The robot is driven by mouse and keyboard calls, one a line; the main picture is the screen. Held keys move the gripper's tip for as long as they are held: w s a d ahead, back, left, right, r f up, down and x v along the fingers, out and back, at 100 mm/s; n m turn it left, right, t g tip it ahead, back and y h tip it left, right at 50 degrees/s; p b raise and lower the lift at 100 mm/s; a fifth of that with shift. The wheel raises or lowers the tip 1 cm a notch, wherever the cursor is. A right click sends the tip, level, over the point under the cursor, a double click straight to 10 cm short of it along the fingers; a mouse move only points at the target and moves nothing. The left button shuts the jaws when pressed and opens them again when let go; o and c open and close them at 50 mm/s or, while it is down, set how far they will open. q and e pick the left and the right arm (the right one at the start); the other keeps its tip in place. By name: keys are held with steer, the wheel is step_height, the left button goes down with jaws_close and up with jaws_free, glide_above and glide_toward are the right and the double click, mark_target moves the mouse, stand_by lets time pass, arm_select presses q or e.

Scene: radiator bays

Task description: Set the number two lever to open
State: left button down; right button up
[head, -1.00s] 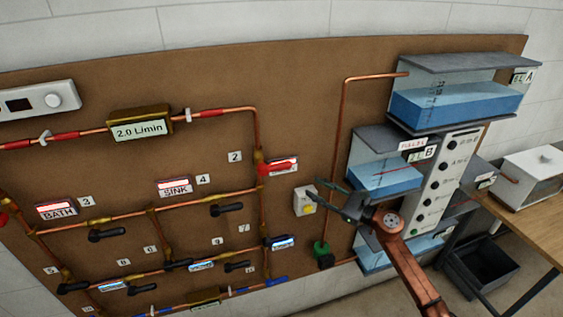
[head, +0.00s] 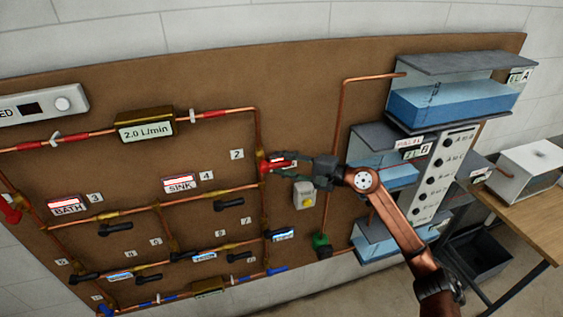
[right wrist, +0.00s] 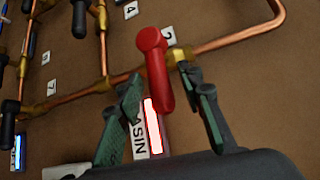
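The number two lever (head: 270,165) is red and sits on the vertical copper pipe beside the tag "2" (head: 237,154). Its handle points right, across the pipe. In the right wrist view the red lever (right wrist: 156,70) extends down between the two green fingers of my right gripper (right wrist: 168,115). The fingers are open, with a visible gap on each side of the handle. In the head view my right gripper (head: 298,166) reaches in from the right at the lever's handle end and partly covers it. My left gripper is not in view.
A lit BASIN label (right wrist: 152,125) lies behind the handle. A pale switch box (head: 304,194) is just below the gripper, with a green-topped valve (head: 321,243) lower. Several black levers, such as one by tag 4 (head: 228,205), are to the left. Water tanks (head: 445,100) stand right.

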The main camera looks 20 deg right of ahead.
steer(key=shift+c, duration=0.7)
jaws_close()
steer(key=shift+w, duration=0.1)
